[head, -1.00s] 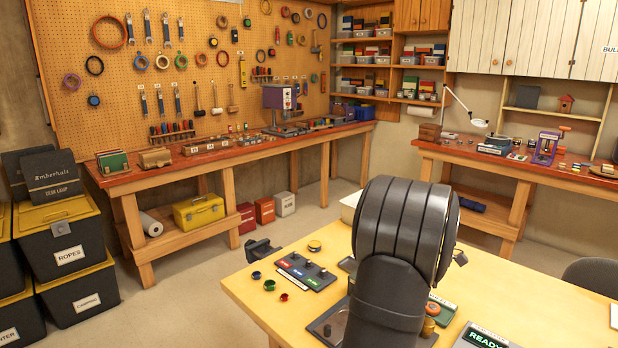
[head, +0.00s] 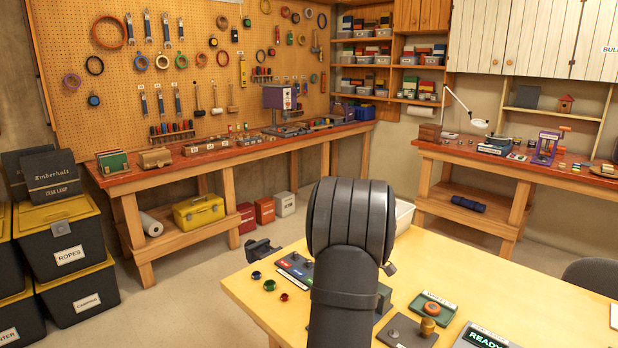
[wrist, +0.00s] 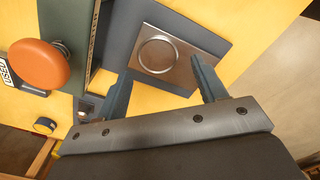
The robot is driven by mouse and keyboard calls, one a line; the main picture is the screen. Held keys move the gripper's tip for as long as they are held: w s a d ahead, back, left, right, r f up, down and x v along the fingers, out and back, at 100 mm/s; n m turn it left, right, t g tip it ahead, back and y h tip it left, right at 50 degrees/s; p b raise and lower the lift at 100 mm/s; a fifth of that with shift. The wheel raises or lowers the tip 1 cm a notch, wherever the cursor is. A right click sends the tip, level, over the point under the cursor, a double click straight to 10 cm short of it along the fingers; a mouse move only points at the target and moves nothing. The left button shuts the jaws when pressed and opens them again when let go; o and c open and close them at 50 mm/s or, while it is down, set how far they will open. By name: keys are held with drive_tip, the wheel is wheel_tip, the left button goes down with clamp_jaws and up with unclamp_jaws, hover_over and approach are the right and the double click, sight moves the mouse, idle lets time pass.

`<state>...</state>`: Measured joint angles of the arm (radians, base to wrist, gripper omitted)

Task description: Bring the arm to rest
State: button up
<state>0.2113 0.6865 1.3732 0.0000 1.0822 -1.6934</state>
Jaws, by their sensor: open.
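My arm's dark, rounded links stand over the yellow worktable (head: 520,285) in the head view, and they hide most of my gripper there. In the wrist view my gripper (wrist: 161,72) is open, its two blue-grey fingers apart with nothing between them. Past the fingertips lies a dark square plate with a metal centre and a raised ring (wrist: 158,54). I cannot tell the fingers' height above it.
In the wrist view an orange knob (wrist: 38,63) sits left of the fingers. On the table are a plate with a brass knob (head: 428,326), a green tray (head: 443,316), a READY display (head: 486,338) and small coloured buttons (head: 269,285). A white bin (head: 404,214) stands behind my arm. The table's right side is mostly clear.

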drive_tip(key=shift+w+a+f, duration=0.35)
drive_tip(key=shift+a+f, duration=0.05)
drive_tip(key=shift+f, duration=0.05)
drive_tip(key=shift+w+a+f, duration=0.15)
drive_tip(key=shift+f, duration=0.5)
drive_tip(key=shift+r, duration=0.3)
drive_tip(key=s+d+r, duration=0.8)
drive_tip(key=d, duration=0.1)
drive_tip(key=w+d+n, duration=0.1)
drive_tip(key=d, duration=0.6)
drive_tip(key=shift+w+d+f, duration=0.2)
drive_tip(key=shift+w+d, duration=0.05)
drive_tip(key=shift+w, duration=0.1)
